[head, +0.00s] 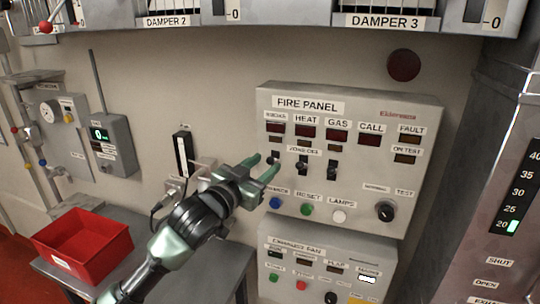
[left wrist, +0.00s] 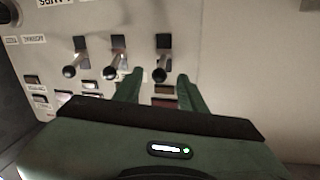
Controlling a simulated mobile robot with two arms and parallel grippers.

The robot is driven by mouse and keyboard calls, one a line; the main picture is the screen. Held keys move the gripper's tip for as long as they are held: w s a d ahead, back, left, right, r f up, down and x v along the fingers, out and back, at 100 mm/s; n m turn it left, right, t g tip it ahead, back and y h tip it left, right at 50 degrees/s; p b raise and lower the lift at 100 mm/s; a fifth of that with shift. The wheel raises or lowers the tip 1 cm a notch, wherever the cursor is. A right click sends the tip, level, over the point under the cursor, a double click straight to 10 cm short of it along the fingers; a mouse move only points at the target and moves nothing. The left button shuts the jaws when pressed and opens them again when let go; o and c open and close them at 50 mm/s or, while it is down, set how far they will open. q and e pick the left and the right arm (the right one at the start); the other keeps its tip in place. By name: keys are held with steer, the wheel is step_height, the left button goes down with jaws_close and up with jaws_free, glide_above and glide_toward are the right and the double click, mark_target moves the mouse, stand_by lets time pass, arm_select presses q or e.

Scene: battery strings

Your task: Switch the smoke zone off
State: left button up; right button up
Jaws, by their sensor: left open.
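The fire panel (head: 350,113) is a grey box on the wall with lamps labelled HEAT, GAS, CALL and one small, hard-to-read label at the far left. Below them is a row of three black toggle levers; the leftmost lever (head: 275,158) lies under the unreadable label. In the left wrist view, seen upside down, this lever (left wrist: 161,73) shows between the fingertips, and all three levers point alike. My left gripper (head: 266,165) is open, its green fingers on either side of the leftmost lever; contact cannot be told. My right gripper is not in view.
The heat lever (head: 302,164) and gas lever (head: 333,170) are close on the right. Buttons, including the green reset (head: 306,210), and a test knob (head: 386,210) lie below. A second panel (head: 325,252) is underneath. A red bin (head: 85,243) stands at lower left.

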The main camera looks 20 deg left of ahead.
mark_target(270, 162)
arm_select(q)
steer(key=shift+p+x, duration=0.5)
steer(key=shift+x, duration=1.15)
steer(key=shift+c, duration=0.3)
jaws_close()
steer(key=shift+f+b, duration=0.3)
steer(key=shift+b, duration=0.4)
steer(key=shift+d+f+m+t+h+b, duration=0.1)
steer(key=shift+f+m+t+h+b, duration=1.05)
steer(key=shift+b, duration=3.3)
steer(key=shift+a+f+m+t+h+b, duration=0.15)
steer(key=shift+t+h+b, duration=1.05)
steer(key=shift+b, duration=3.3)
steer(key=shift+d+f+m+t+h+b, duration=0.15)
steer(key=shift+f+m+t+h+b, duration=0.45)
steer(key=shift+t+b, duration=2.6)
steer(key=shift+f+g+b, duration=0.1)
steer(key=shift+g+b, duration=1.15)
steer(key=shift+o, duration=0.3)
jaws_free()
